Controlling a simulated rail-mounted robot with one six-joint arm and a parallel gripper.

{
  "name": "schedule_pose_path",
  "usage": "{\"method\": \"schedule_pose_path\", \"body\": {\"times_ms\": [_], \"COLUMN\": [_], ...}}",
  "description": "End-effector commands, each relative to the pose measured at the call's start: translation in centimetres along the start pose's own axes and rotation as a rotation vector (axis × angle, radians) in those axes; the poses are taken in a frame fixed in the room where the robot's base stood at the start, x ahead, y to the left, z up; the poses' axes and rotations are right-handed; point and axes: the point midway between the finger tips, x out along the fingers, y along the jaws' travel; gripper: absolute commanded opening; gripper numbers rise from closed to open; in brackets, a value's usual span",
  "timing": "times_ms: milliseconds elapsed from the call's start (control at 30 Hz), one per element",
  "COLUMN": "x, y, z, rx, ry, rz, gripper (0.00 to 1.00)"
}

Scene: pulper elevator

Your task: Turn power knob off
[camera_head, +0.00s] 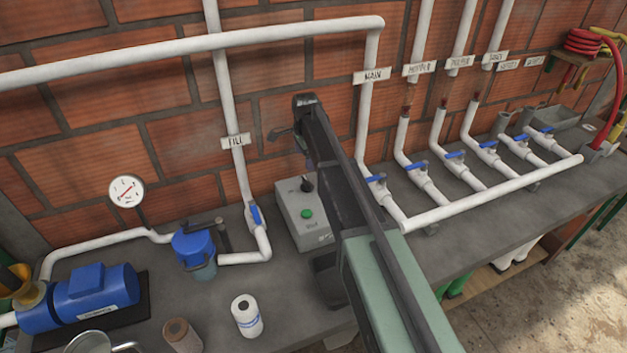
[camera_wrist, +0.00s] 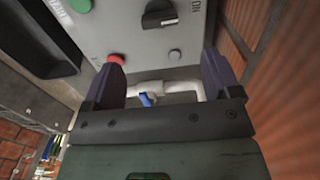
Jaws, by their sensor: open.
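The grey control box (camera_head: 291,207) stands on the bench against the brick wall, partly hidden by my arm. Its black knob (camera_head: 307,186) sits above a green button (camera_head: 307,214). In the wrist view the box's grey panel (camera_wrist: 125,30) fills the upper middle. The black knob (camera_wrist: 159,15) is at the top there, near a label that seems to read "ON". My gripper (camera_wrist: 161,72) is open and empty, its two dark fingers wide apart. The knob lies beyond the fingertips in that view, and nothing is between them that they touch. The knob's exact setting cannot be told.
White pipes with blue valves (camera_head: 377,180) run to the right.

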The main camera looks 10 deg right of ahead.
Motion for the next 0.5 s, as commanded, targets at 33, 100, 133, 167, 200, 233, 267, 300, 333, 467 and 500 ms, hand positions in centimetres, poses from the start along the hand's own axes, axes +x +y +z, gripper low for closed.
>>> {"method": "schedule_pose_path", "body": {"times_ms": [33, 100, 133, 167, 200, 233, 267, 300, 333, 467, 500], "x": [0.5, 1.3, 1.8, 2.4, 3.3, 4.0, 4.7, 5.7, 6.5, 9.5, 10.1], "y": [0.0, 0.0, 0.0, 0.0, 0.0, 0.0, 0.0, 0.0, 0.0, 0.0, 0.0], "z": [0.0, 0.0, 0.0, 0.0, 0.0, 0.0, 0.0, 0.0, 0.0, 0.0, 0.0], "rx": [-0.001, -0.001, -0.002, -0.002, -0.002, -0.002, -0.003, -0.003, -0.003, -0.003, -0.004], "ry": [0.0, 0.0, 0.0, 0.0, 0.0, 0.0, 0.0, 0.0, 0.0, 0.0, 0.0], "rz": [0.0, 0.0, 0.0, 0.0, 0.0, 0.0, 0.0, 0.0, 0.0, 0.0, 0.0], "gripper": [0.83, 0.83, 0.83, 0.83, 0.83, 0.83, 0.83, 0.83, 0.83, 0.83, 0.83]}}
